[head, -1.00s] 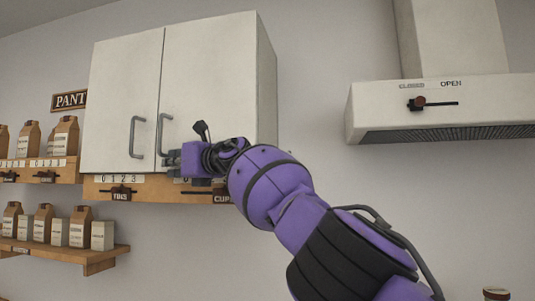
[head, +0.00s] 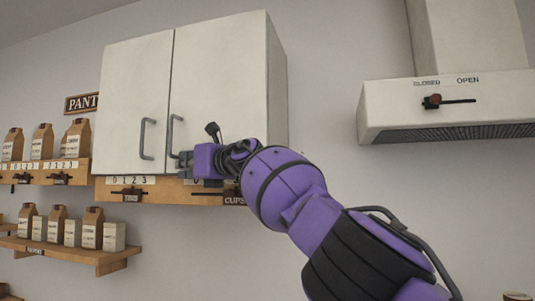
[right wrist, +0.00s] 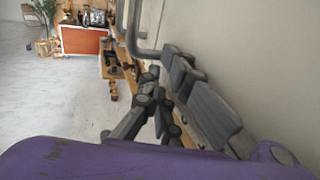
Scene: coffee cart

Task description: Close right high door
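The white wall cabinet has two doors, and both look flush with its front in the head view. The right high door (head: 222,80) carries a grey bar handle (head: 172,133), and the left door (head: 130,95) has a matching handle (head: 147,139). My right gripper (head: 181,160) is at the lower end of the right door's handle, close to the door face. In the right wrist view its dark fingers (right wrist: 165,85) lie beside the pale door surface (right wrist: 255,50), with the handle (right wrist: 138,40) just beyond them. Finger opening and contact are unclear. My left gripper is out of view.
A wooden rail (head: 160,191) with labelled sliders runs under the cabinet. Shelves with paper bags (head: 75,140) are at left. A range hood (head: 445,110) is at right, with bare wall between. A red-fronted counter (right wrist: 82,40) stands far off.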

